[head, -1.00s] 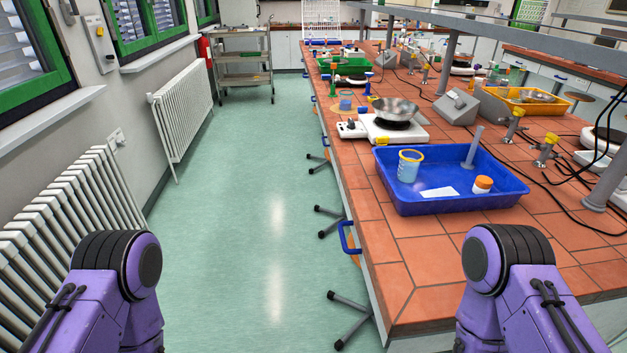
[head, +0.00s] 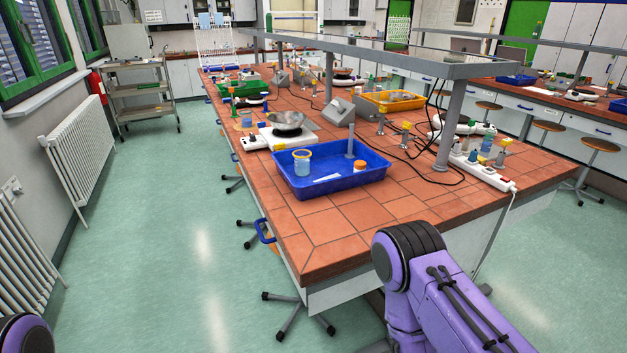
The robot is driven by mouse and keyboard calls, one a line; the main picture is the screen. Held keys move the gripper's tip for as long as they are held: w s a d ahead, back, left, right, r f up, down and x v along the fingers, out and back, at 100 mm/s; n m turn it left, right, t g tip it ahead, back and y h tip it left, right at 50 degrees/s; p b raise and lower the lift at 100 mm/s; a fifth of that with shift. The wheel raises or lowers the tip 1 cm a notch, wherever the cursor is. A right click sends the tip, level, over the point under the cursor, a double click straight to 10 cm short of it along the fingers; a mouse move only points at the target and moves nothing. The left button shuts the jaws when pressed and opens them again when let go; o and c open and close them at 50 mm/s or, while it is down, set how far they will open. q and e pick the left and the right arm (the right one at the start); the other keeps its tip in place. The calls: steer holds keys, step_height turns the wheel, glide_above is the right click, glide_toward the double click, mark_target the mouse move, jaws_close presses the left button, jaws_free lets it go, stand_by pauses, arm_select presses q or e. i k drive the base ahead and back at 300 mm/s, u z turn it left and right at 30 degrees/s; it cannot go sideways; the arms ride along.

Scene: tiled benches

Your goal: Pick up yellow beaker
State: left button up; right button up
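A clear beaker with a yellow rim and bluish contents (head: 302,164) stands upright at the left end of a blue tray (head: 335,183). The tray lies on the near part of the tiled bench (head: 330,222). In the tray with it are a grey upright cylinder (head: 349,148), a small white jar with an orange lid (head: 360,167) and a white paper (head: 327,178). Parts of my purple arms show at the bottom left and bottom right, well short of the beaker. Neither gripper is in view.
A hotplate (head: 289,137) with a metal bowl (head: 287,121) stands just behind the tray. A raised grey shelf (head: 400,62) runs above the bench. The green floor (head: 160,250) at left is open.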

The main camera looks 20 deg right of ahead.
mark_target(302, 158)
steer(key=u, duration=0.1)
steer(key=k, duration=0.45)
steer(key=z, duration=1.1)
steer(key=i, duration=1)
steer(key=u, duration=0.5)
